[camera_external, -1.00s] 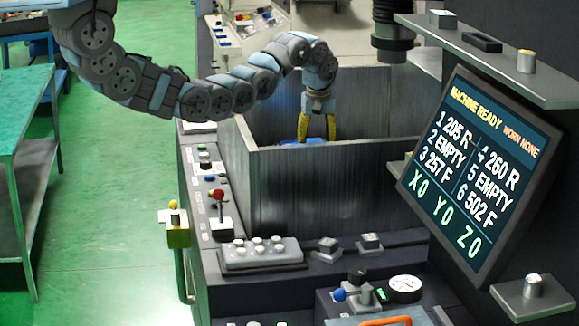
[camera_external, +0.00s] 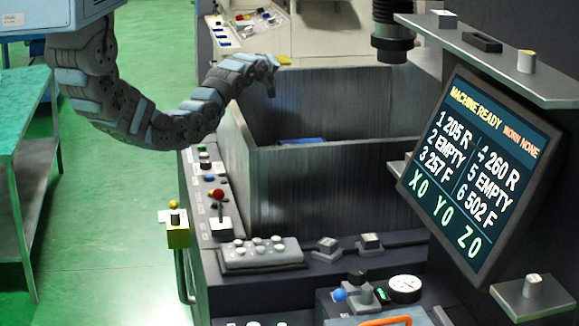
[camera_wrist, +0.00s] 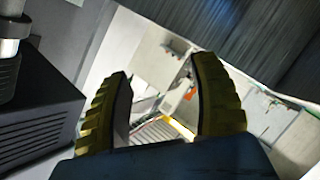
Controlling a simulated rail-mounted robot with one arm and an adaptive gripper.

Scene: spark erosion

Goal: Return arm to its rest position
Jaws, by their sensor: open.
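My arm comes from its pale blue base housing at the top left of the external view, sags in a curve and rises to its end above the left wall of the grey tank (camera_external: 340,185). My gripper shows in the wrist view (camera_wrist: 160,75) as two ribbed yellow fingers set apart, with nothing between them. A blue object (camera_external: 302,141) lies inside the tank, apart from the arm, mostly hidden by the front wall.
A screen (camera_external: 480,175) and a shelf (camera_external: 490,62) stand at the right. A dark cylindrical head (camera_external: 392,40) hangs over the tank. Levers and buttons (camera_external: 262,252) line the near ledge. A green table (camera_external: 22,110) stands left, with open green floor (camera_external: 110,220) between.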

